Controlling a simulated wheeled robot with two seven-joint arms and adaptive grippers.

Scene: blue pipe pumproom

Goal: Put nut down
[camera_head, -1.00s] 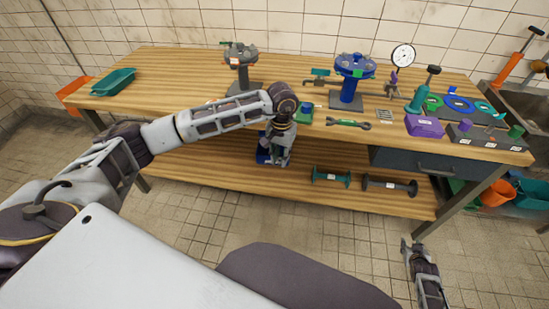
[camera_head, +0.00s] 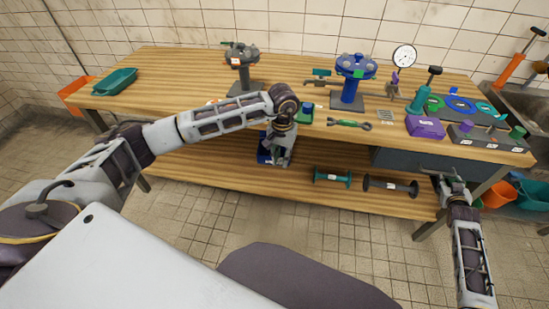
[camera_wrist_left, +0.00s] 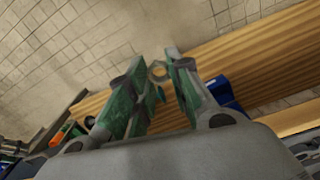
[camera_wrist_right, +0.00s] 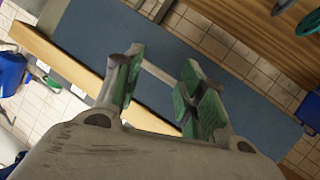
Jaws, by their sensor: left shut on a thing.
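The nut (camera_wrist_left: 157,71) is a small brass-coloured ring between the fingertips of my left gripper (camera_wrist_left: 160,75) in the left wrist view. My left gripper is shut on it. In the head view, my left gripper (camera_head: 275,155) hangs down in front of the workbench's front edge, and the nut cannot be made out there. My right gripper (camera_head: 450,183) is at the right, low in front of the workbench. In the right wrist view it (camera_wrist_right: 160,85) is open and empty, with the blue-grey drawer front (camera_wrist_right: 85,30) behind it.
The wooden workbench (camera_head: 180,75) holds a green tray (camera_head: 115,82), a grey flanged stand (camera_head: 241,58), a blue flanged stand (camera_head: 354,70), a wrench (camera_head: 349,123) and a purple box (camera_head: 425,126). Two spool-like parts (camera_head: 332,178) (camera_head: 390,186) lie on the lower shelf. The bench's left part is mostly clear.

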